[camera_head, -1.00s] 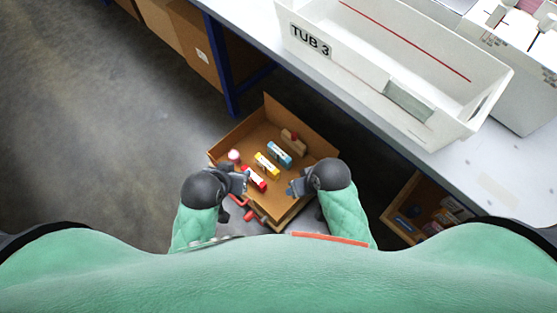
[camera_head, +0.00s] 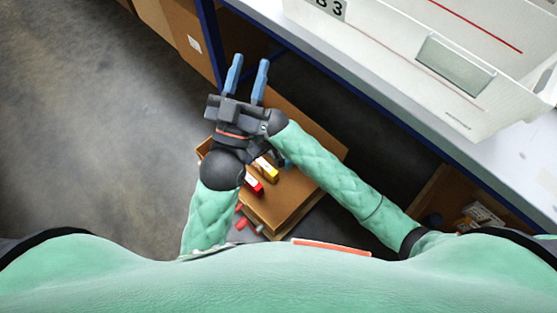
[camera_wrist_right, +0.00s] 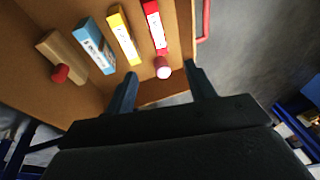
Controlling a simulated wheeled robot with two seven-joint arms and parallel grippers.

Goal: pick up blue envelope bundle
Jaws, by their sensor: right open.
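The blue envelope bundle (camera_wrist_right: 97,45), a blue block with a white label, lies in an open brown box (camera_wrist_right: 75,100) between a yellow bundle (camera_wrist_right: 124,35) and a wooden stamp with a red knob (camera_wrist_right: 56,56). In the head view the arms mostly cover the blue bundle. My left gripper (camera_head: 248,68) is open and empty, its blue fingers pointing up the picture beyond the box. My right gripper (camera_wrist_right: 162,72) is open and empty; its fingers reach near a red-and-pink round piece, to the right of the blue bundle in the wrist view.
A red bundle (camera_wrist_right: 155,25) lies beside the yellow one. A white tub (camera_head: 455,65) stands on the table at upper right. Another brown box (camera_head: 450,195) with items is under the table. Bare floor (camera_head: 90,120) is on the left.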

